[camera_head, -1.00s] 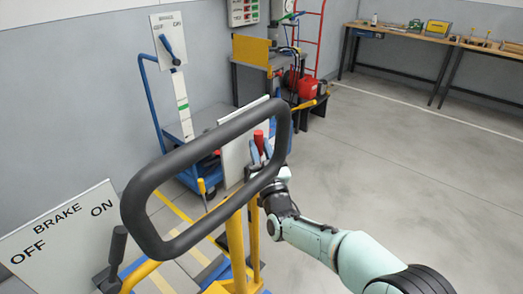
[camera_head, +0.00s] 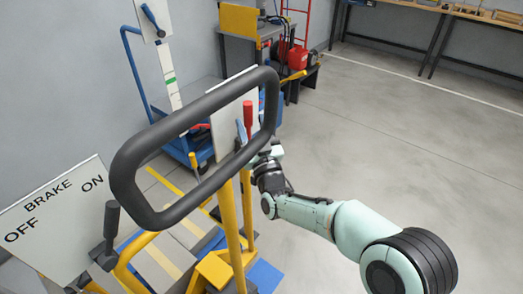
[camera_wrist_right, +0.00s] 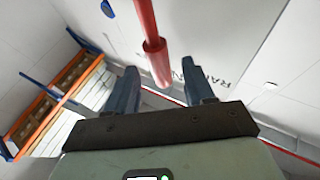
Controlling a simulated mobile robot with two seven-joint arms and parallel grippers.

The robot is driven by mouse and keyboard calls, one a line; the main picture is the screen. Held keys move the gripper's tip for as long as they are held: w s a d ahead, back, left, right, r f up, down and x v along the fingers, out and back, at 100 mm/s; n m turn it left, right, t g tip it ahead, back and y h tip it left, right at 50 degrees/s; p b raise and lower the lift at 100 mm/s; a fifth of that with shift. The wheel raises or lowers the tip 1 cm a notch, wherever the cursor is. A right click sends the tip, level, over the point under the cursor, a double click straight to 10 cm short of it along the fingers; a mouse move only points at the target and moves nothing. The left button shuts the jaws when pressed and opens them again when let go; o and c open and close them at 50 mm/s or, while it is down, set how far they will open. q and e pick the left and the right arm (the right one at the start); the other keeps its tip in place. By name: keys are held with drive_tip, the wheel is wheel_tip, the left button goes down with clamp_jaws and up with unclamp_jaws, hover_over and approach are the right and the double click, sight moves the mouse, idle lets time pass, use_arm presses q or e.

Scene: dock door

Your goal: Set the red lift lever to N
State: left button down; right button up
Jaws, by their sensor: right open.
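The red lift lever (camera_head: 248,113) stands upright beside a white panel (camera_head: 225,132), seen through the black loop handle of the yellow truck. In the right wrist view the red lever (camera_wrist_right: 155,55) comes down from the top, its end between the fingertips with gaps on both sides. My right gripper (camera_head: 243,132) is open, its blue fingers close to the lever. The right wrist view also shows the open gripper (camera_wrist_right: 162,82). Part of a word shows on the panel there; an N mark cannot be made out. My left gripper is out of view.
The black loop handle (camera_head: 195,117) frames the lever and right gripper. A white BRAKE board (camera_head: 57,218) with OFF and ON and a black lever (camera_head: 110,225) are at lower left. A blue cart (camera_head: 133,75) stands behind. The floor at right is clear.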

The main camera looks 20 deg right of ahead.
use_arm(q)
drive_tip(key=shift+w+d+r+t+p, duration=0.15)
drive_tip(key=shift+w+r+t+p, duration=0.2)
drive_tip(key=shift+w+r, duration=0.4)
use_arm(e)
drive_tip(key=v, duration=1.1)
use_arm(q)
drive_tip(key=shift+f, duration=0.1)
use_arm(e)
drive_tip(key=shift+s, duration=0.1)
